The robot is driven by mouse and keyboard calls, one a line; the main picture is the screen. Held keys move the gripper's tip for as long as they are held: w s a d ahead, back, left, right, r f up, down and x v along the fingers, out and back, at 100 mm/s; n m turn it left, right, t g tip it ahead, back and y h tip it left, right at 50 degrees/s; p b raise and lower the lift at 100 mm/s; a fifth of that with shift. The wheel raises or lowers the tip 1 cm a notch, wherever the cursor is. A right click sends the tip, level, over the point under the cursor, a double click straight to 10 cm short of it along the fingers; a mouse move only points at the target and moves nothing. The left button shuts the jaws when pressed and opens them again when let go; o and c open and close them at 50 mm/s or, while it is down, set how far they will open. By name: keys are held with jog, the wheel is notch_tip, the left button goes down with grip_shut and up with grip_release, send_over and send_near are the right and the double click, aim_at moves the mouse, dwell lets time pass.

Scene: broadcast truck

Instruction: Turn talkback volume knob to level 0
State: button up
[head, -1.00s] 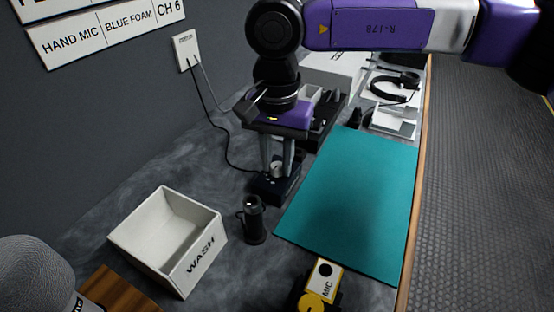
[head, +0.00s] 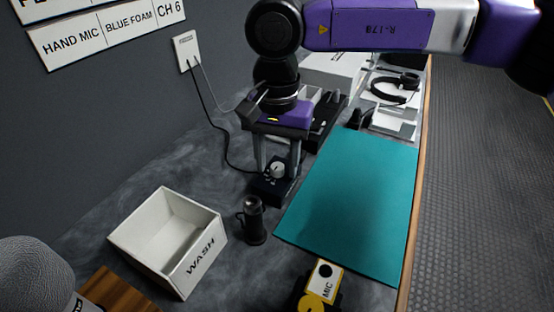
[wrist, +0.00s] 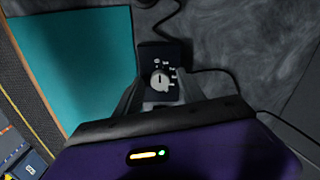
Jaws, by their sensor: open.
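The talkback unit is a small dark box (head: 270,191) on the grey table, left of the teal mat. Its pale round volume knob (head: 277,170) faces up. In the wrist view the knob (wrist: 160,80) has a dark pointer line, with white marks around it too small to read surely. My gripper (head: 277,169) points down over the box, its fingers apart on either side of the knob. In the wrist view my gripper (wrist: 158,90) is open around the knob, with gaps visible. I cannot tell whether either finger touches it.
A white WASH bin (head: 178,240) and a black cylinder (head: 252,220) stand nearer. The teal mat (head: 350,200) lies clear to the right. A yellow MIC block (head: 322,284) is at the front. A cable runs from the wall plate (head: 186,50) to the box.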

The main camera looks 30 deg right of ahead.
aim_at(277, 166)
notch_tip(277, 166, up, 8)
jog(key=shift+f+p, duration=0.1)
jog(key=shift+p, duration=0.3)
dwell(0.5)
